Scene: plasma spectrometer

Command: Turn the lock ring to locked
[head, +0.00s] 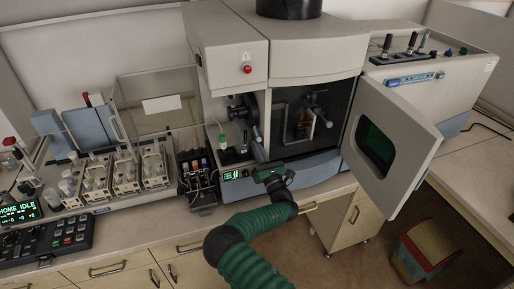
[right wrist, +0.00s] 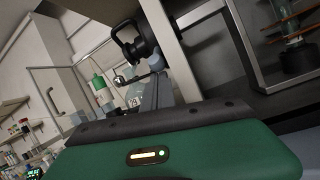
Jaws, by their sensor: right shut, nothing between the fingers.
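The beige spectrometer (head: 300,48) stands at the centre of the head view with its chamber door (head: 395,150) swung open to the right. Inside the chamber is an upright assembly with orange parts (head: 300,122); the right wrist view shows a stacked piece on a dark round base (right wrist: 297,60). A black round fitting (right wrist: 130,42) shows at the chamber's left side. I cannot tell which part is the lock ring or how it is turned. My right gripper (head: 262,158) is shut and empty, in front of the chamber's lower left corner. My left gripper is out of view.
A small rack with coloured parts (head: 197,170) stands left of the spectrometer. A control box (head: 45,240) lies at the front left. The open door limits room on the right.

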